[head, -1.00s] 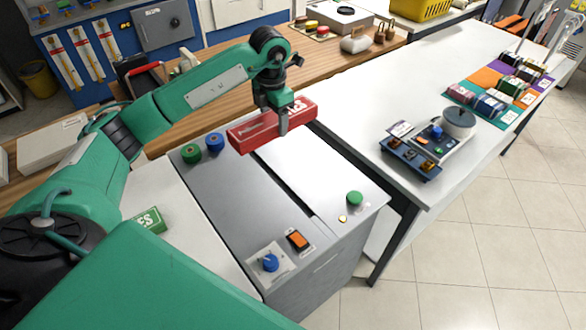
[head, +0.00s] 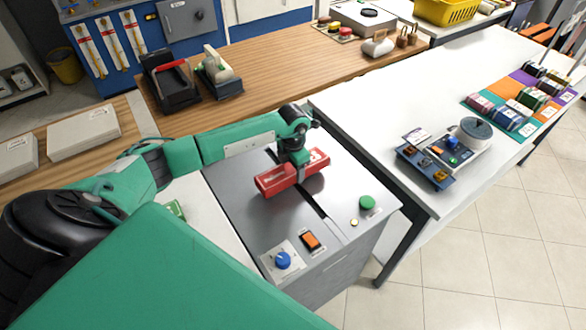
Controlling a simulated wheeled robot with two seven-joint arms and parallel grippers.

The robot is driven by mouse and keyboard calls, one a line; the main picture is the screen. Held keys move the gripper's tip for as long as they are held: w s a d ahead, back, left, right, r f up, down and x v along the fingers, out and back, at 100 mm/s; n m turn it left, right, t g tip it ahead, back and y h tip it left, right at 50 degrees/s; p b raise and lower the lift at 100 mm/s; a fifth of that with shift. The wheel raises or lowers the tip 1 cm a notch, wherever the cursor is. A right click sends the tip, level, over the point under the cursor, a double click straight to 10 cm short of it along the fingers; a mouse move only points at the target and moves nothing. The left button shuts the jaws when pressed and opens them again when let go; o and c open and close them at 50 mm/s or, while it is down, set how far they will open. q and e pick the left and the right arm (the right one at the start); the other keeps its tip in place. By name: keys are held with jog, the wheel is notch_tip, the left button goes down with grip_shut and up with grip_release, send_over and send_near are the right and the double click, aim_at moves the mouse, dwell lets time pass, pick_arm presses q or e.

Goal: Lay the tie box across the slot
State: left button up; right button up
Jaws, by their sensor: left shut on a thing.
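The red tie box (head: 268,183) is a long box with pale lettering. It lies crosswise over the dark slot (head: 312,203) in the top of the grey and white machine (head: 237,188), with an end on each side. My left gripper (head: 299,180) is shut on the middle of the box from above. I cannot tell for sure whether the box rests on the top or hangs just above it. My right gripper is not in view.
The machine top carries a blue knob (head: 283,260), an orange switch (head: 311,240) and a green button (head: 367,202). A green box (head: 176,209) is partly hidden behind my arm. A white table (head: 385,100) with a small device (head: 450,148) stands to the right.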

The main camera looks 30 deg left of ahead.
pick_arm(q)
jog(key=shift+f, duration=0.65)
jog(key=shift+f+b, duration=0.6)
jog(key=o, duration=1)
jog(key=shift+r, duration=0.1)
